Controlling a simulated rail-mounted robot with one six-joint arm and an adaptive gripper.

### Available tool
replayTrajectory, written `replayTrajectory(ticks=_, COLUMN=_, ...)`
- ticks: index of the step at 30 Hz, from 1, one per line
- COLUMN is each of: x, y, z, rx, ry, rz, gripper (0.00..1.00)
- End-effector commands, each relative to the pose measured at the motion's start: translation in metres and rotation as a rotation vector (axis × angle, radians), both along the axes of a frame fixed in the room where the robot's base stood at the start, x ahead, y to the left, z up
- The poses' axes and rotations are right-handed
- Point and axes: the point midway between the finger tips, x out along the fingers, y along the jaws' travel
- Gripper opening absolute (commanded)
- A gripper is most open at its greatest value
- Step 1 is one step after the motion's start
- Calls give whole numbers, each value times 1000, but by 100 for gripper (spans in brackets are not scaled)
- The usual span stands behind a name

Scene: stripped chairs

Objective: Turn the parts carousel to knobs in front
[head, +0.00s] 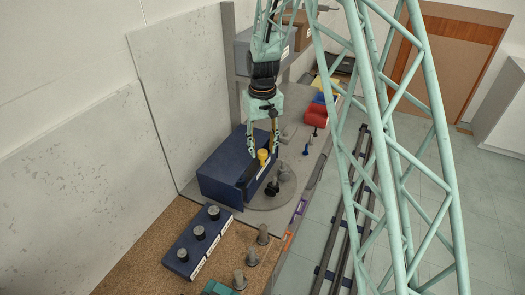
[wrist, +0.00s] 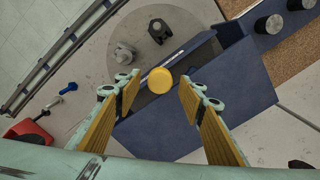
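The parts carousel shows as a grey round disc (head: 265,203), partly hidden by a dark blue box (head: 222,168); it also shows in the wrist view (wrist: 95,55). A black part (head: 271,189) and a grey part (head: 285,174) sit on the open side of the disc. A yellow round knob (head: 262,155) stands by the box's edge and shows in the wrist view (wrist: 160,80). My gripper (wrist: 160,93) is open, pointing down, with its two fingers on either side of the yellow knob. Gaps show between the fingers and the knob.
A blue block with several dark knobs (head: 199,232) lies in front on the brown board (head: 140,240). Several grey parts (head: 251,257) stand beside it. Red (head: 316,114) and blue bins lie behind. A grey wall panel (head: 190,85) stands close at the left.

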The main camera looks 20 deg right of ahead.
Motion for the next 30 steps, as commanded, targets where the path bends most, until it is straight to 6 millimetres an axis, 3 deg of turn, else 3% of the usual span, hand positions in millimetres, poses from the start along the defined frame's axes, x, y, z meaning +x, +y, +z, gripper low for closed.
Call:
replayTrajectory(ticks=7, x=0, y=0, z=-13, rx=0, ry=0, rz=0, gripper=37)
replayTrajectory(ticks=19, x=0, y=0, z=-16, rx=0, ry=0, rz=0, gripper=37)
replayTrajectory(ticks=30, x=0, y=0, z=-16, rx=0, ry=0, rz=0, gripper=4)
